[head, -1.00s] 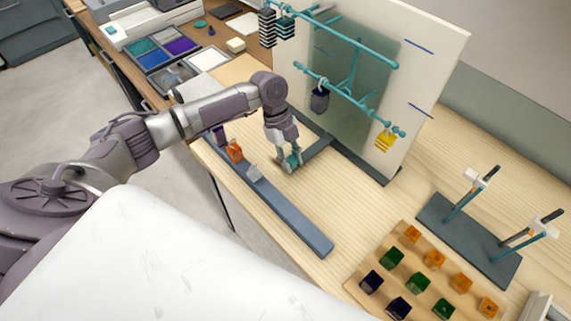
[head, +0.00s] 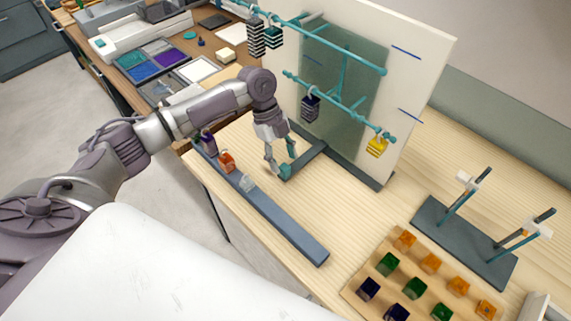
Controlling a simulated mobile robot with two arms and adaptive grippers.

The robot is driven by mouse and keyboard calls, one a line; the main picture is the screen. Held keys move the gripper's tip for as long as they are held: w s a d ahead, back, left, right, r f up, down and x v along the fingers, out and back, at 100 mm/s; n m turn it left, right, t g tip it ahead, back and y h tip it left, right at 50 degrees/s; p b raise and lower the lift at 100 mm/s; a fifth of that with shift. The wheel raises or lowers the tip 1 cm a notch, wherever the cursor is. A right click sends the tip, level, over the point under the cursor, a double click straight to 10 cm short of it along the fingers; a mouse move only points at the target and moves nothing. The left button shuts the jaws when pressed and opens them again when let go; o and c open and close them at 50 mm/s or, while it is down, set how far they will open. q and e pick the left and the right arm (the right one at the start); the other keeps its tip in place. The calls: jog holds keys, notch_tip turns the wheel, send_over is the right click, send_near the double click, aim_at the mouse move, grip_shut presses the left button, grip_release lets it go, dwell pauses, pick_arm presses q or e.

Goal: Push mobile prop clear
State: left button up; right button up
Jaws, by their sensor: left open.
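The hanging mobile (head: 336,88) has teal glass rods with several small blocks hung on them, in front of a pale upright board (head: 410,75). A small teal block (head: 284,172) is low on the table by the near end of the dark foot bar (head: 306,160). I cannot tell whether it is loose or part of the stand. My left gripper (head: 280,160) points down, open, with its fingertips just above and around this block. I cannot tell whether they touch it. My right gripper is not in view.
A long dark rail (head: 280,222) with small glass blocks runs along the table's near edge. A wooden tray (head: 365,270) of coloured cubes and a dark rod stand (head: 465,240) are at the right. Bare table lies between the rail and the board.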

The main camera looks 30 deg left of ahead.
pick_arm(q)
jog(key=v, duration=0.9)
jog(key=shift+d+f, duration=0.1)
